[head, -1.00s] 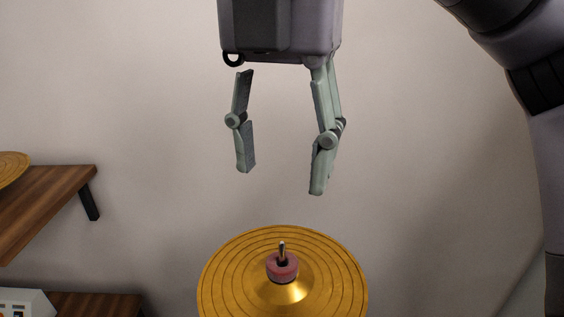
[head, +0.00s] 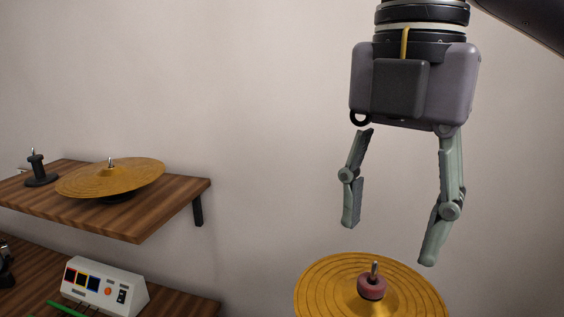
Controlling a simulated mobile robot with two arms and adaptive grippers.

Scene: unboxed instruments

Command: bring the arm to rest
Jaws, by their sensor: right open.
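My right gripper (head: 390,245) hangs with its fingers pointing down at the right of the head view. Its two fingers are spread apart with nothing between them. Below it is a gold cymbal (head: 325,285) with a reddish-pink felt ring (head: 371,287) around the metal rod at its middle. The fingertips are above the cymbal and look apart from it and from the ring. The cymbal's lower part is cut off by the frame's bottom edge. My left gripper is not in view.
At left, a wooden wall shelf (head: 140,224) bears a second gold cymbal (head: 100,180) and a small black stand (head: 38,170). On a lower wooden shelf (head: 190,303) sits a white box with buttons (head: 110,285). The wall between the shelves and my gripper is clear.

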